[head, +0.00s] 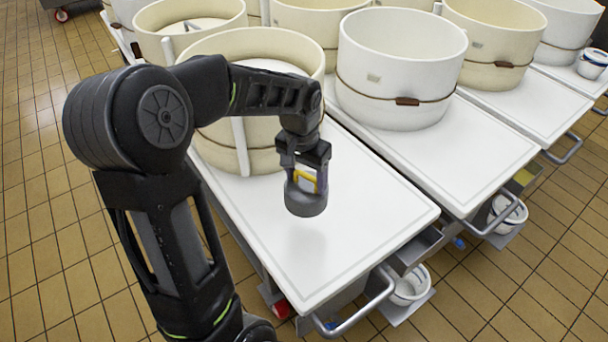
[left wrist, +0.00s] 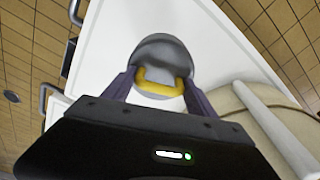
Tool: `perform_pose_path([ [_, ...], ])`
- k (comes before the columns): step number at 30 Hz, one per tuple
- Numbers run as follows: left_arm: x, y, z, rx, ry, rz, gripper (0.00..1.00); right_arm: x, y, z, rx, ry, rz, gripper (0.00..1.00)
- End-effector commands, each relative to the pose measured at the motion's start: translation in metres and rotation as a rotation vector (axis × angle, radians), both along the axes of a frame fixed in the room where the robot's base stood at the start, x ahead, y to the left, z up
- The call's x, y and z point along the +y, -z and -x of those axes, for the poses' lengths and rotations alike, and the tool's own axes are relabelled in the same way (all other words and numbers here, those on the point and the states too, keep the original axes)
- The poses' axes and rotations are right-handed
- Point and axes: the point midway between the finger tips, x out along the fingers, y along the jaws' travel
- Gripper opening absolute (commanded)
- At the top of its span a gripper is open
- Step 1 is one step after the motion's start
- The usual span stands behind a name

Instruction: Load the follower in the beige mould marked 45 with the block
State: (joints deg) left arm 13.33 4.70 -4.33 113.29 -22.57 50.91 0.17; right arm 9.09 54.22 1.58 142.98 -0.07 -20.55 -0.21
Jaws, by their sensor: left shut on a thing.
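The block is a dark grey round weight (head: 305,201) with a yellow handle. My left gripper (head: 306,178) is shut on that handle and holds the block above the white table top, apart from it. In the left wrist view the block (left wrist: 160,50) hangs between the fingers (left wrist: 160,82). The nearest beige mould (head: 262,140) stands behind the gripper, partly hidden by my left arm. A white surface (head: 278,66), perhaps its follower, shows inside it. I cannot read the number 45 on any mould. My right gripper is not in view.
A white mould (head: 400,75) stands to the right of the nearest beige one. More beige and white moulds stand behind on neighbouring tables. The front of the near white table (head: 370,225) is clear. A rail handle (head: 355,312) juts from its front edge.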

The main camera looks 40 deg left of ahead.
Motion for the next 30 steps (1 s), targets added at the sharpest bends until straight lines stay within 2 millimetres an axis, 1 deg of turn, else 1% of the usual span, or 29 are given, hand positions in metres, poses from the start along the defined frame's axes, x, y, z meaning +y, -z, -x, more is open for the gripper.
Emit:
perform_pose_path([
  [1, -0.005, -0.005, -0.005, -0.004, 0.006, -0.003, 0.00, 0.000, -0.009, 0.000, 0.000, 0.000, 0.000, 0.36],
  [5, -0.022, -0.005, -0.016, 0.002, 0.016, -0.013, 0.00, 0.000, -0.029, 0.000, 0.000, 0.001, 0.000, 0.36],
  [8, -0.044, -0.002, -0.027, 0.004, 0.030, -0.020, 0.00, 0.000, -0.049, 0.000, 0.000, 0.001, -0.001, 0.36],
  [13, -0.092, 0.007, -0.041, 0.004, 0.063, -0.024, 0.00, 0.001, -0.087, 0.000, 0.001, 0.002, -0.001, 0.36],
  [15, -0.112, 0.011, -0.044, 0.002, 0.076, -0.021, 0.00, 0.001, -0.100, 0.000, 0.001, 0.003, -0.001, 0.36],
  [18, -0.139, 0.018, -0.045, 0.000, 0.092, -0.013, 0.00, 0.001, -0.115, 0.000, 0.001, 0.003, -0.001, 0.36],
  [21, -0.158, 0.024, -0.044, -0.003, 0.103, -0.004, 0.00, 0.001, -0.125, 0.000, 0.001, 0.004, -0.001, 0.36],
  [24, -0.168, 0.028, -0.044, -0.005, 0.110, 0.001, 0.00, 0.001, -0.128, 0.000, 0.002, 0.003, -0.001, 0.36],
  [30, -0.172, 0.032, -0.044, -0.007, 0.110, 0.004, 0.00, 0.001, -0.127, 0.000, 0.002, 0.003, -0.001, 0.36],
])
